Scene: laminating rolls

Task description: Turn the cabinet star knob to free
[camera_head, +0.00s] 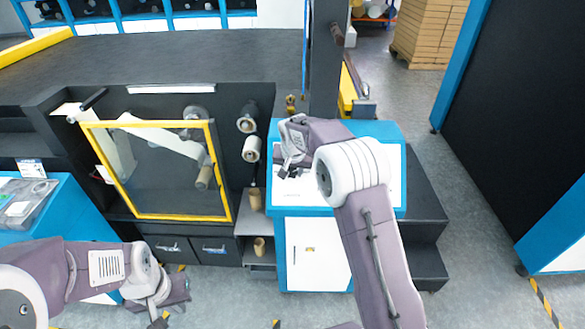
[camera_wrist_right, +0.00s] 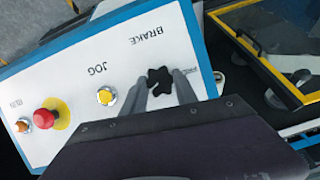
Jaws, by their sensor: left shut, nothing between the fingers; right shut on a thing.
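The black star knob (camera_wrist_right: 159,84) sits on the white cabinet panel (camera_wrist_right: 60,115), below the upside-down word BRAKE in the right wrist view. My right gripper (camera_wrist_right: 160,77) has one finger on each side of the knob and is shut on it. In the head view my right gripper (camera_head: 287,170) is over the left part of the blue and white cabinet (camera_head: 318,262), and the knob cannot be made out. My left gripper (camera_head: 160,320) is shut and empty, low at the bottom edge of the head view, away from the cabinet.
A red mushroom button (camera_wrist_right: 46,118), a yellow JOG button (camera_wrist_right: 105,96) and a small orange button (camera_wrist_right: 22,125) share the panel. A yellow-framed clear door (camera_head: 180,217) with rollers behind it stands left of the cabinet. Black steps (camera_head: 425,205) are at its right, with open floor beyond.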

